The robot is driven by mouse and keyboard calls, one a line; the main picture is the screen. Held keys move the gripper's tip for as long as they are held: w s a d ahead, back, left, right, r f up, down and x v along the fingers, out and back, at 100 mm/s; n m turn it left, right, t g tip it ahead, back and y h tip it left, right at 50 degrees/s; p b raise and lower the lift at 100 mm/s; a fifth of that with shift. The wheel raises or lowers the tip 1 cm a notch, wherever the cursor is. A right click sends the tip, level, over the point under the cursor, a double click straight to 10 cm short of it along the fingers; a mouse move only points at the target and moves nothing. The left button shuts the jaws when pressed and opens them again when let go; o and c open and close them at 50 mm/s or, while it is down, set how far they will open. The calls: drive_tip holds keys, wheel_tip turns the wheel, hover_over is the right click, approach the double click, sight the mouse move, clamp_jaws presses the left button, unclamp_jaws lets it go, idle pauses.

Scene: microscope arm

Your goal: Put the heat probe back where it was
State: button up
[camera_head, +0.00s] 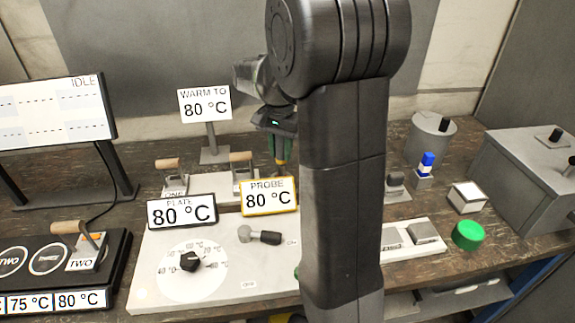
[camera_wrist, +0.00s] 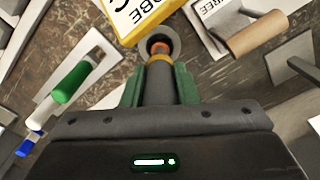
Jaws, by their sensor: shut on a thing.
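My gripper (camera_head: 280,150) is shut on the heat probe and points down behind the yellow-framed PROBE sign (camera_head: 268,197), which reads 80 °C. In the wrist view the heat probe (camera_wrist: 160,84) is a dark grey rod with yellow and orange bands, held between the green fingers of my gripper (camera_wrist: 159,88). Its far end lines up with a round grey ring-shaped holder (camera_wrist: 174,31) beside the sign. I cannot tell whether the end is inside the holder or just above it. In the head view the probe's lower part and the holder are hidden.
A dial plate (camera_head: 165,285) with a black knob and a lever stands in front. The PLATE sign (camera_head: 182,211) and WARM TO sign (camera_head: 204,104) both read 80 °C. Wooden-handled blocks (camera_head: 243,172) stand close by. A green button (camera_head: 467,235) is at right. My arm hides the middle.

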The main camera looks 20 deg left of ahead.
sight(281, 164)
drive_tip(key=shift+w+f, duration=0.1)
drive_tip(key=shift+f, duration=2.35)
drive_tip(key=shift+f, duration=0.1)
drive_tip(key=o, duration=1)
wheel_tip(281, 164, up, 12)
drive_tip(key=shift+r, duration=0.15)
